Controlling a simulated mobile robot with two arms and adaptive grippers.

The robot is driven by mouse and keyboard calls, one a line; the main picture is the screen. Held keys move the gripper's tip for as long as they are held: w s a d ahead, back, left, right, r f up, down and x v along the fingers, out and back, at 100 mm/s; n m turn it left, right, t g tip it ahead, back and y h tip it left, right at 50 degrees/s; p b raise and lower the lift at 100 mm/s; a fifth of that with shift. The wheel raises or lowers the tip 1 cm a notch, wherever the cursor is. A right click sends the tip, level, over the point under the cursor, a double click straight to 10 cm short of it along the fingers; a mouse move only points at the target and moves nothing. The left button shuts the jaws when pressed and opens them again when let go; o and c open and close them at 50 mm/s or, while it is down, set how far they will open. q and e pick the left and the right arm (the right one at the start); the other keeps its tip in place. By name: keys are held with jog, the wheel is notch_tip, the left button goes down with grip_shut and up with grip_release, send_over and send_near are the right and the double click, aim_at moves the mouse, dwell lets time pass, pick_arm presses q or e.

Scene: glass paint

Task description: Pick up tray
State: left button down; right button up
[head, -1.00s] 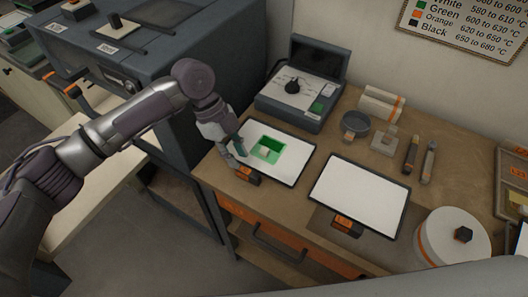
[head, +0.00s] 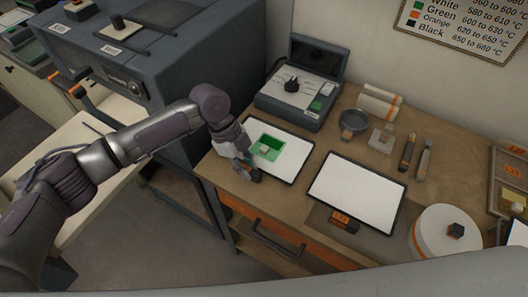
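The left tray (head: 292,170) is a white board with a dark rim, lying on the wooden worktable. A green rectangular piece with a darker green area (head: 264,149) rests on its left part. A second, empty white tray (head: 357,193) lies to its right. My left gripper (head: 248,174) is at the front left edge of the left tray, over the place of its orange-labelled handle. The fingers are small and partly hidden, so I cannot tell whether they are closed on the handle. My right gripper is not in view.
A control box (head: 297,97) stands behind the trays. A large dark furnace (head: 150,65) stands left of the table. A round white container (head: 446,234) is at the right. Tools (head: 415,155) and a small dark dish (head: 353,123) lie at the back.

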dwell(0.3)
pick_arm(q)
jog(key=shift+d+r, duration=0.1)
jog(key=shift+r, duration=0.1)
jog(key=shift+w+r+b, duration=0.1)
jog(key=shift+r+b, duration=0.2)
jog(key=shift+r, duration=0.2)
notch_tip(320, 180, up, 2)
jog(key=shift+r+b, duration=0.25)
jog(key=shift+b, duration=0.2)
jog(key=s+d+r+p, duration=0.1)
jog(key=s+d+r, duration=0.6)
jog(key=r, duration=0.3)
jog(key=shift+s+d, duration=0.35)
jog(key=shift+s, duration=0.55)
